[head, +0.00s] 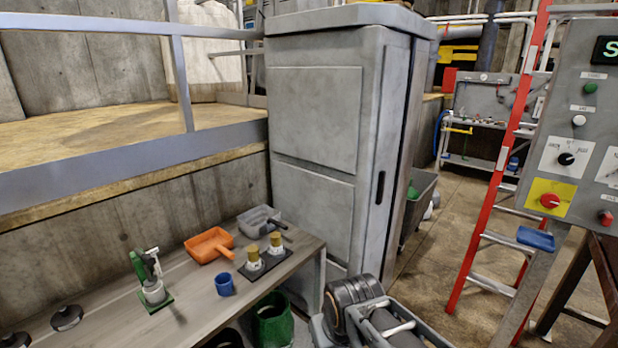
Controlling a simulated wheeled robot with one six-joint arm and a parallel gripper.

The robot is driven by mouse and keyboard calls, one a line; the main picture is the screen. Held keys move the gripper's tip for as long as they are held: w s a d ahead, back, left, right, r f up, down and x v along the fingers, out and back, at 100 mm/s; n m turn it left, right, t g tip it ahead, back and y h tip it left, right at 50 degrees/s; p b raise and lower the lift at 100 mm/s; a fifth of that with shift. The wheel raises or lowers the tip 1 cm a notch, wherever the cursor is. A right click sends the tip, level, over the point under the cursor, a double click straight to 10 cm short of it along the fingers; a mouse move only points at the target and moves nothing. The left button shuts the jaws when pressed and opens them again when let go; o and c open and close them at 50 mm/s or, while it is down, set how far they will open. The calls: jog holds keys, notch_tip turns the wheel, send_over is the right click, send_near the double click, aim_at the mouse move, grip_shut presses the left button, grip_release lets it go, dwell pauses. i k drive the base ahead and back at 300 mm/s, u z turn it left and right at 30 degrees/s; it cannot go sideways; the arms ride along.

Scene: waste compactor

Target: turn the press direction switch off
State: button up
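The grey control panel (563,113) stands at the right edge and is partly cut off. On it, a black rotary switch (566,159) sits on a white plate with small markings. A second white plate (608,168) right of it is cut off by the picture edge. The labels are too small to read, so I cannot tell which is the press direction switch or its setting. A red button (549,200) on a yellow plate is below, with a red knob (606,217) to its right. Green (590,88) and white (579,120) buttons are above. My gripper cannot be made out.
A red ladder (494,190) stands left of the panel. A tall grey cabinet (330,120) fills the centre. A bench (190,325) at lower left holds an orange dustpan (209,244) and a blue cup (225,284). Open floor (425,262) lies between cabinet and ladder.

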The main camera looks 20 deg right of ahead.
aim_at(566, 158)
jog(key=z, duration=1.3)
jog(key=i, duration=1.25)
jog(key=z, duration=0.85)
